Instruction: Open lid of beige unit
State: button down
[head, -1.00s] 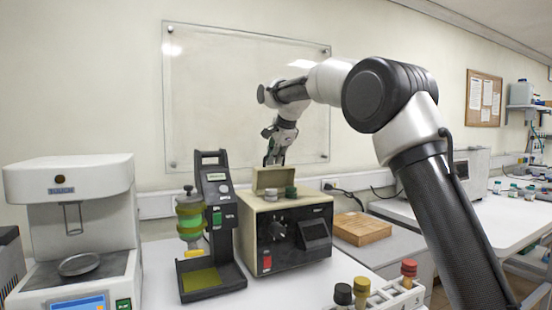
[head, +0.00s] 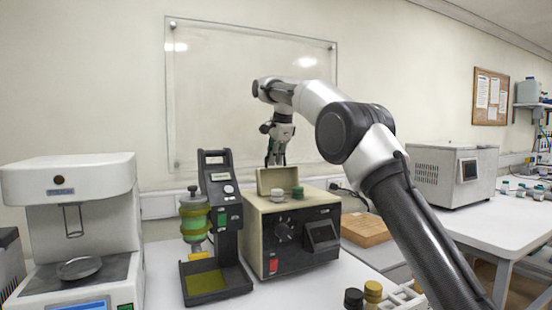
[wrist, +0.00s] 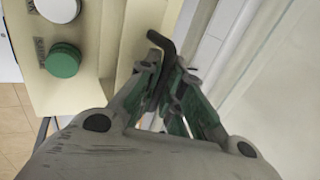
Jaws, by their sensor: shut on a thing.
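The beige unit (head: 258,230) stands on the white bench in the head view, with a dark front panel, a knob and a red switch. Its lid (head: 263,183) stands raised at the back of the top. A white cap and a green cap (head: 298,191) sit on top in front of it. My gripper (head: 276,161) is at the lid's upper edge. In the wrist view my gripper (wrist: 172,95) is shut on a dark bent handle (wrist: 160,43) beside the unit's beige edge. The fingers partly hide the handle, and its join to the lid is unclear.
A black stand (head: 226,215) with a green and yellow vessel is close on the left. A white machine (head: 75,180) stands farther left. A wooden block (head: 365,230) lies to the right. A clear wall panel (head: 215,100) is behind my gripper. Capped bottles (head: 373,290) are in front.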

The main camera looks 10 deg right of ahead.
jog(key=shift+a, duration=0.3)
jog(key=c, duration=1.8)
grip_release()
jog(key=shift+c, duration=0.2)
jog(key=v, duration=0.7)
jog(key=shift+r, duration=0.25)
jog(key=shift+s+d, duration=0.2)
